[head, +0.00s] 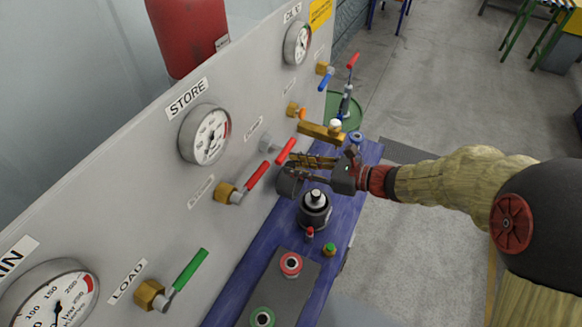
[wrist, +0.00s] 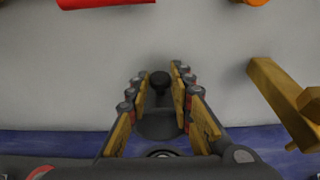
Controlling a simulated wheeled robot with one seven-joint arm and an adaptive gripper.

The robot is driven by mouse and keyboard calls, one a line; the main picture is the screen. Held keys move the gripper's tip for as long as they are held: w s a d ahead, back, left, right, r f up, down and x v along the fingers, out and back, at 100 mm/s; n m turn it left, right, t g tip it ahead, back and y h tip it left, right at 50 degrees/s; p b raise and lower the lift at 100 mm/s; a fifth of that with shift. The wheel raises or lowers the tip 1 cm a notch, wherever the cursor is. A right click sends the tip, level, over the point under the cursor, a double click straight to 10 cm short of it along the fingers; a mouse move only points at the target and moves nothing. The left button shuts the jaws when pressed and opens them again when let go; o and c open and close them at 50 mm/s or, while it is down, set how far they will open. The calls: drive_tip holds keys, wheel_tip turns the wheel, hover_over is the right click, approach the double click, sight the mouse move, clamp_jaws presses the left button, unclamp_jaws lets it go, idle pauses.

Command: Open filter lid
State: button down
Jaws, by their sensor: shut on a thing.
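The filter appears to be the black cylinder (head: 313,214) with a silver top, standing on the blue bench ledge. A grey round piece (head: 287,184), which looks like its lid, stands tilted on edge behind it, near the panel. My gripper (head: 297,165) reaches in from the right, above and beside this piece. In the wrist view a dark piece with a round knob (wrist: 160,80) lies between the fingers of my gripper (wrist: 158,72), which are shut on it. The fingers and wrist partly hide the lid and its joint to the filter.
The grey panel (head: 150,150) carries gauges and levers: a red lever (head: 258,176) close left of my gripper and a green one (head: 190,268) nearer. A brass bar (head: 318,131) lies just beyond. Red and green ports (head: 290,264) sit in front. Floor right is open.

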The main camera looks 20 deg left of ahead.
drive_tip(key=shift+d, duration=0.4)
drive_tip(key=shift+f, duration=0.1)
drive_tip(key=c, duration=1.6)
unclamp_jaws()
drive_tip(key=shift+c, duration=0.2)
drive_tip(key=v, duration=1.2)
